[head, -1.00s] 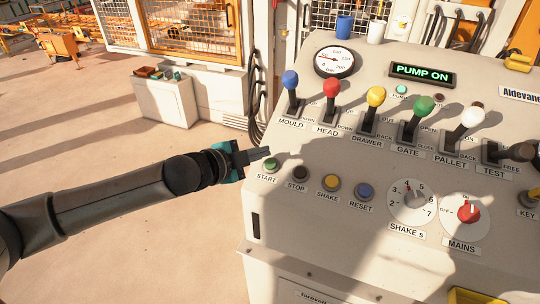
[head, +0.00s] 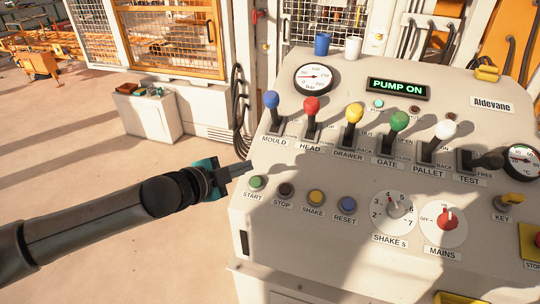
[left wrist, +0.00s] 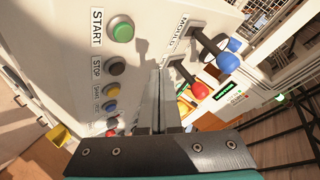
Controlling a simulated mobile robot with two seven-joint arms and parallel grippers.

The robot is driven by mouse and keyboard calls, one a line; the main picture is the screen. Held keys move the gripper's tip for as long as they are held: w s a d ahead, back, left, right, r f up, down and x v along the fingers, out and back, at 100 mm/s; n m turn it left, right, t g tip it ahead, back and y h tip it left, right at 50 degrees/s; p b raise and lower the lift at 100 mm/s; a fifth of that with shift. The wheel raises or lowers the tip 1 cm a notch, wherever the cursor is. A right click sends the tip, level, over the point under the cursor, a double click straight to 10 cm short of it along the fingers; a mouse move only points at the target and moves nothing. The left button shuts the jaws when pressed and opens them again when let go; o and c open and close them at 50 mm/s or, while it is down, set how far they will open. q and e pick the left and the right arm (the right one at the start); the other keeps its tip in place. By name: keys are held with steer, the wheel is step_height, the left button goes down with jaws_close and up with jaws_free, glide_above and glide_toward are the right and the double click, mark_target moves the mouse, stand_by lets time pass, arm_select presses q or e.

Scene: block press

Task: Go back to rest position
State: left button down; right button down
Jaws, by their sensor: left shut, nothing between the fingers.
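My left gripper (head: 241,169) is shut and empty. Its tip is just above and left of the green START button (head: 257,182), over the left edge of the control panel (head: 300,226), and looks apart from the button. In the left wrist view my shut fingers (left wrist: 160,92) point at the panel, with the START button (left wrist: 122,29) up and to the left of them. The blue MOULD lever (head: 272,105) stands behind. My right gripper is in neither view.
The panel carries several coloured levers, STOP (head: 286,190), SHAKE (head: 317,197) and RESET (head: 348,204) buttons, and a red MAINS knob (head: 447,219). The display (head: 399,89) reads PUMP ON. A low white cabinet (head: 150,115) stands at the left. Open floor lies left of the panel.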

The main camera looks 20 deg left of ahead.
arm_select(q)
steer(key=s+d+f+n+g+y, duration=0.3)
steer(key=s+d+f+n, duration=0.3)
steer(key=s+f, duration=0.3)
steer(key=s+a+f+n+g+y, duration=0.1)
steer(key=s+f+n+g, duration=0.2)
steer(key=s, duration=0.7)
steer(key=s+a+f+n+g+y, duration=0.1)
steer(key=s+a+n+g, duration=0.3)
steer(key=s, duration=0.6)
step_height(320, 180, down, 33)
steer(key=d+b, duration=0.3)
steer(key=b, duration=0.9)
steer(key=s+a+f+g+b, duration=0.1)
steer(key=s+f+b, duration=0.4)
steer(key=f, duration=0.8)
steer(key=s+a+f+b, duration=0.2)
steer(key=s+f+b, duration=0.4)
steer(key=s+f, duration=0.5)
step_height(320, 180, down, 2)
steer(key=shift+s+f+g, duration=0.2)
steer(key=shift+g, duration=0.2)
